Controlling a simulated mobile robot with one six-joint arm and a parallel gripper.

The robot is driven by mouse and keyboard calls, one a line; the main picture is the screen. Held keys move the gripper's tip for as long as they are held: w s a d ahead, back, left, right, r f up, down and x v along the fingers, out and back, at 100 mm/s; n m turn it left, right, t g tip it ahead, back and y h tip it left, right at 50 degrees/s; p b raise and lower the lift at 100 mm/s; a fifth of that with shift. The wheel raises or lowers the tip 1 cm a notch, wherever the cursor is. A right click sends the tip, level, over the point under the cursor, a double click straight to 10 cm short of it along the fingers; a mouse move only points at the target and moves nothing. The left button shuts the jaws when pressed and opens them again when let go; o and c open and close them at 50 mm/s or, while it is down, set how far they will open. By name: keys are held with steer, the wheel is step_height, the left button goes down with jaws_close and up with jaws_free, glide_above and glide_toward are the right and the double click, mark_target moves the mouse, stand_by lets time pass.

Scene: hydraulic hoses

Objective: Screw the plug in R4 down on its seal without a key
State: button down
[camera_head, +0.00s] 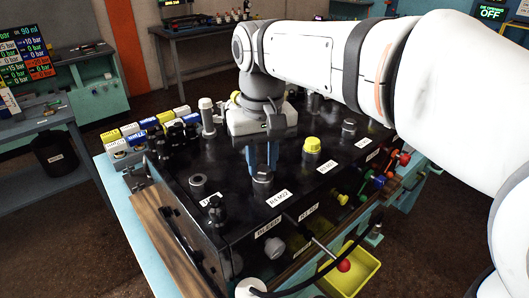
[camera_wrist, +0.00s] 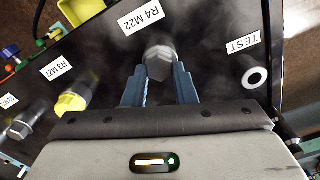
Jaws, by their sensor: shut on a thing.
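The plug in R4 (camera_wrist: 160,62) is a grey hex-headed piece standing in the black block, beside the label R4 M22 in the wrist view. My gripper (camera_wrist: 162,75) has its two blue fingers on either side of the hex head and is shut on it. In the head view my gripper (camera_head: 262,163) points down onto the plug (camera_head: 263,179), behind its white label (camera_head: 279,199). How deep the thread sits, and the seal under the head, cannot be seen.
A yellow cap (camera_head: 312,145) stands at R3, close by on the block. The TEST port (camera_wrist: 255,77) is on the plug's other side. A red-knobbed lever (camera_head: 343,265) sticks out in front, above a yellow bin (camera_head: 362,274). Small boxes (camera_head: 150,124) line the bench's left side.

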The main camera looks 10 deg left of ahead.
mark_target(263, 165)
steer(key=c, duration=1.1)
jaws_free()
step_height(263, 165, up, 8)
steer(key=shift+f, duration=0.15)
